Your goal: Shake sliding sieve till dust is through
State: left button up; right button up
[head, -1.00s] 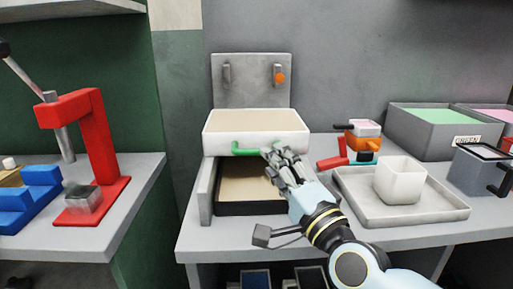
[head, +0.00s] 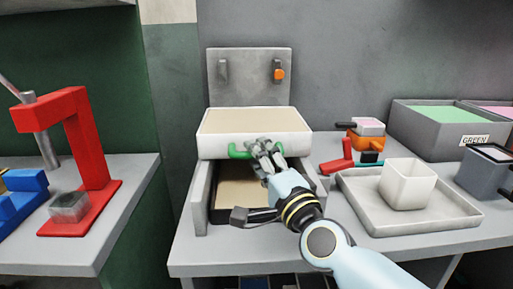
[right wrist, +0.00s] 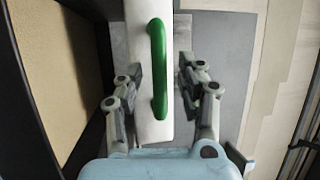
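The sliding sieve is a white box (head: 254,146) with a beige top surface, set on a grey frame (head: 200,200). A green handle (head: 238,152) is on its front; it also shows in the right wrist view (right wrist: 157,70). Below the sieve is a dark-rimmed tray (head: 232,217) with a beige inside. My right gripper (head: 262,148) is at the handle. In the right wrist view my right gripper (right wrist: 160,78) is open, with one finger on each side of the handle and gaps between. I cannot see how much dust is on the sieve. My left gripper is out of view.
At right, a grey tray (head: 365,215) holds a white cup (head: 406,184). An orange and red tool (head: 365,142) stands behind it. A green-filled bin (head: 425,145) and a grey container (head: 484,172) are farther right. A red press (head: 75,135) stands on the left bench.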

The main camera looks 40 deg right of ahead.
jog(key=shift+w+d+r, duration=0.1)
jog(key=shift+w, duration=0.55)
grip_shut()
